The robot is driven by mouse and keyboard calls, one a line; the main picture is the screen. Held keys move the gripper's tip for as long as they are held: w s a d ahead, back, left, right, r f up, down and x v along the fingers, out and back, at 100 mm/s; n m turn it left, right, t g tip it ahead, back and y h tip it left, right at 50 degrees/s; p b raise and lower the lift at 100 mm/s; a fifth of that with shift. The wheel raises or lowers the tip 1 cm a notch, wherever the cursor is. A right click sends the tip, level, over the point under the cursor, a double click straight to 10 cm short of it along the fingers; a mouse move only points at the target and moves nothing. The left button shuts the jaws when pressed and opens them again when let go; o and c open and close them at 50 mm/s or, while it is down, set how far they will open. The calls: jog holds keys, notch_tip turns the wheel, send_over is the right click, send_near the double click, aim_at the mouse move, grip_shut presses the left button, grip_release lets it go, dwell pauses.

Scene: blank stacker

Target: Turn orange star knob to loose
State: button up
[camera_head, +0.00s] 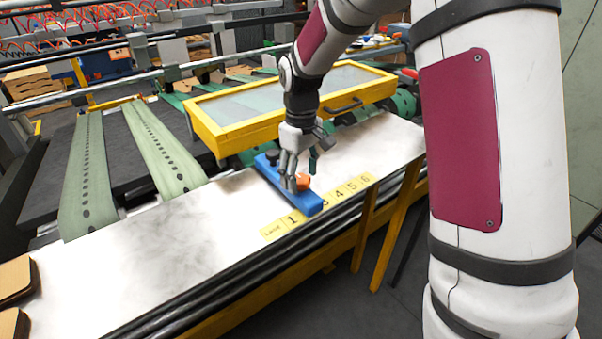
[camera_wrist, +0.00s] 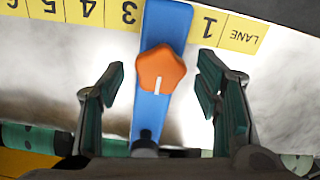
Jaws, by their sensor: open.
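The orange star knob (camera_wrist: 161,70) sits on a blue bar (camera_wrist: 170,25) and carries a white line that points toward the bottom of the wrist view. In the head view the knob (camera_head: 302,181) shows beside my fingers, on the blue bar (camera_head: 309,202). My gripper (camera_wrist: 161,82) is open, with one finger on each side of the knob and clear gaps between. In the head view my gripper (camera_head: 293,182) points down over the bar and partly hides the knob. No loose or tight marking is readable.
A yellow lane strip (camera_head: 353,187) with numbers runs along the front edge of the pale table (camera_head: 160,240); the bar covers part of it. A yellow-framed panel (camera_head: 230,130) stands behind my gripper. A black knob (camera_wrist: 145,143) is at the bar's other end.

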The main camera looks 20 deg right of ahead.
aim_at(301, 178)
notch_tip(301, 178, up, 12)
dwell(0.5)
dwell(0.3)
jog(key=s+r+m+t, duration=0.3)
jog(key=s+r, duration=0.4)
jog(key=s, duration=0.6)
jog(key=s+f+m+t+b, duration=0.1)
jog(key=s+f+m+t, duration=0.1)
jog(key=s, duration=1)
jog(key=shift+s+m+t, duration=0.2)
jog(key=shift+m+t, duration=0.1)
